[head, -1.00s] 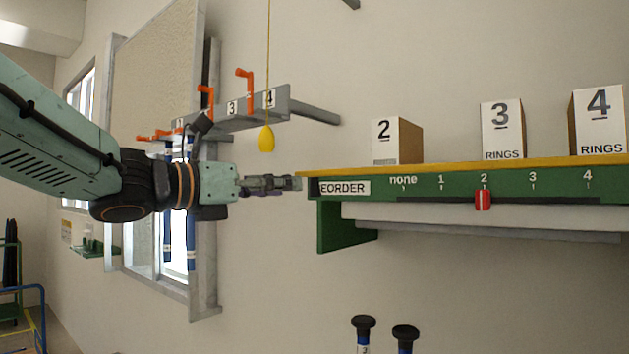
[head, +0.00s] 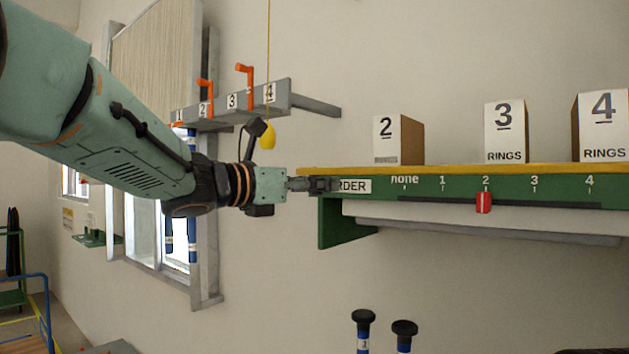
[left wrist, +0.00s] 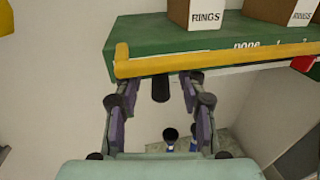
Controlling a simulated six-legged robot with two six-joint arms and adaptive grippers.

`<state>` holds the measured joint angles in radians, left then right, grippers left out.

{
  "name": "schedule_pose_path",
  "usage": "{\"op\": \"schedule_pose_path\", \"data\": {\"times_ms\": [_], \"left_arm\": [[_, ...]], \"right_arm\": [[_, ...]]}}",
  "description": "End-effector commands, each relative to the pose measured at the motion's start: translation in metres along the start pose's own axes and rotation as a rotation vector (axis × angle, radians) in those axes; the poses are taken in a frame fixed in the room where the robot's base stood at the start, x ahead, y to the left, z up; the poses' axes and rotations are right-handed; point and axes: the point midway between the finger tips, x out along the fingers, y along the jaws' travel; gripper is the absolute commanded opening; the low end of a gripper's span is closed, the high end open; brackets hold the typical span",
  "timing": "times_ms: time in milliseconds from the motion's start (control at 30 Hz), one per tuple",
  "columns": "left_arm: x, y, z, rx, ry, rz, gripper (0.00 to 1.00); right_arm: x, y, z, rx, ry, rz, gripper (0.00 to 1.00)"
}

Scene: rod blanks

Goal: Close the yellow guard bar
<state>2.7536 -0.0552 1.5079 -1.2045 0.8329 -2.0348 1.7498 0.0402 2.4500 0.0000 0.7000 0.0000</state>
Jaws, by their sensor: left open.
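The yellow guard bar (head: 450,168) runs along the top front edge of the green shelf (head: 338,222). In the left wrist view the bar (left wrist: 220,58) crosses the upper part, and its left end turns back over the shelf. My left gripper (head: 332,185) is at the shelf's left end, in front of the partly hidden REORDER label (head: 356,186). In the left wrist view its open fingers (left wrist: 156,85) point toward the bar, their tips just below it. My right gripper is not in view.
Boxes marked 2 (head: 398,140), 3 (head: 504,132) and 4 (head: 602,127) stand on the shelf. A red slider (head: 484,203) is at 2. A yellow pull (head: 267,135) hangs beside my left wrist. Black-topped rods (head: 363,318) stand below.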

Motion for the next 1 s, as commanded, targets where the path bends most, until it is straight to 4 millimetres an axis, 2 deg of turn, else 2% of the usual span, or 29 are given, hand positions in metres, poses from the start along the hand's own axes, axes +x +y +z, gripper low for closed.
{"op": "schedule_pose_path", "data": {"times_ms": [167, 633, 1000], "left_arm": [[0.0, -0.0001, -0.0006, 0.0, 0.0, 0.0, 0.4], [-0.0003, 0.0, -0.0005, 0.0, 0.0, 0.0, 0.0], [-0.0007, 0.0, 0.0006, -0.002, 0.008, 0.0, 0.0]], "right_arm": [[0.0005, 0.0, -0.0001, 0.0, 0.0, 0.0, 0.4], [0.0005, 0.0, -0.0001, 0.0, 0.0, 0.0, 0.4], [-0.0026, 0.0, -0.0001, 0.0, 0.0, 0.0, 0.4]]}}
